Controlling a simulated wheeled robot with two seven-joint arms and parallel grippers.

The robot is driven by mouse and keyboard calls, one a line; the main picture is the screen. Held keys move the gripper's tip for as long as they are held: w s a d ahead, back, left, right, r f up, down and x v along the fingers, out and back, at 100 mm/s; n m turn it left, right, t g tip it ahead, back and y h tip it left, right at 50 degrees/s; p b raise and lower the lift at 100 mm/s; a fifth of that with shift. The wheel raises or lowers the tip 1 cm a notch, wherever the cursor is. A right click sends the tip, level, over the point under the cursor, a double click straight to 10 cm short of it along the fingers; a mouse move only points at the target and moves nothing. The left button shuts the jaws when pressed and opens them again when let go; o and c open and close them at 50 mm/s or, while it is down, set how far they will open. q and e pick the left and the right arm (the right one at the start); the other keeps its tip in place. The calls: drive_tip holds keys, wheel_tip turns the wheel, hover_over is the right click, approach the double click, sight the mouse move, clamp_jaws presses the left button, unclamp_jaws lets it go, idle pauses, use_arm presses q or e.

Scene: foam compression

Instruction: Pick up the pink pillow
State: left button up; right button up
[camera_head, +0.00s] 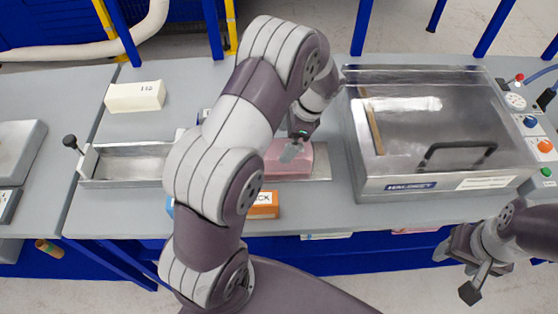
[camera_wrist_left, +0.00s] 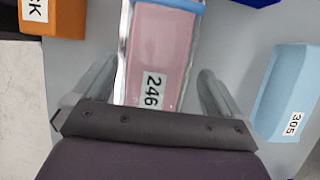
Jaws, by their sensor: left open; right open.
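The pink pillow (camera_head: 272,168) lies at the right end of a shallow metal tray, partly hidden behind my left arm in the head view. In the left wrist view the pink pillow (camera_wrist_left: 158,48) carries a label reading 246. My left gripper (camera_head: 292,152) is right over the pillow, pointing down. In the left wrist view the fingers of my left gripper (camera_wrist_left: 158,90) are spread, one on each side of the pillow, with gaps between. My right gripper (camera_head: 458,274) is open and empty, off the table's front edge at the lower right.
The metal tray (camera_head: 322,165) has a hand press at its left end. A metal box with a handled lid (camera_head: 440,130) stands to the right. A white block (camera_head: 134,96) is at the back left. An orange block (camera_head: 265,205) and a light blue block (camera_wrist_left: 285,95) lie near the tray.

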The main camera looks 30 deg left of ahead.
sight(276, 149)
use_arm(q)
drive_tip(key=shift+s+a+f, duration=0.4)
drive_tip(key=shift+f, duration=0.15)
drive_tip(key=shift+s+a+f, duration=0.35)
drive_tip(key=shift+s+f, duration=0.05)
drive_tip(key=shift+f, duration=0.15)
drive_tip(key=shift+w+d+f, duration=0.1)
drive_tip(key=shift+w+d, duration=0.05)
drive_tip(key=shift+w, duration=0.1)
drive_tip(key=shift+c, duration=0.3)
drive_tip(key=c, duration=0.6)
drive_tip(key=shift+s, duration=0.1)
